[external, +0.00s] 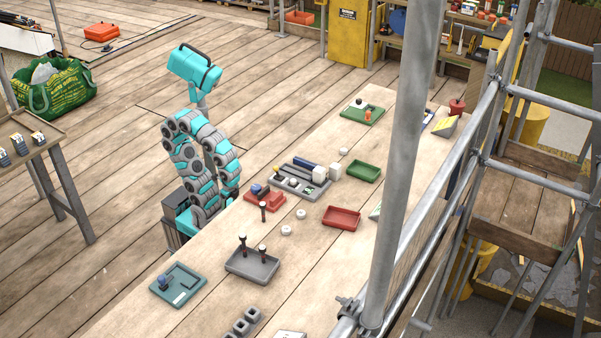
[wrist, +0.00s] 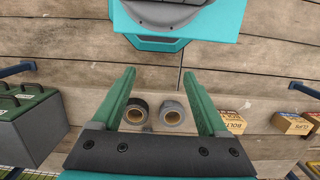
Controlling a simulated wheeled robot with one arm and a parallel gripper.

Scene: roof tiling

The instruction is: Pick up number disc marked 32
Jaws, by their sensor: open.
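Small white round discs lie on the long wooden bench in the external view: one near the middle (external: 286,230), one just beyond it (external: 301,214) and one farther back (external: 343,151). No number can be read on any, so I cannot tell which is marked 32. My gripper (wrist: 158,76) shows in the wrist view with its two green fingers spread wide and nothing between them. In the external view my arm is folded beside the bench's left edge, apart from the discs; the gripper cannot be made out there. No white disc shows in the wrist view.
The bench (external: 220,235) also holds a red tray (external: 342,217), a green tray (external: 364,171), a dark tray with upright pegs (external: 252,265) and a teal tray (external: 178,284). Scaffold poles (external: 397,170) stand along its right. Two tape rolls (wrist: 137,112) show in the wrist view.

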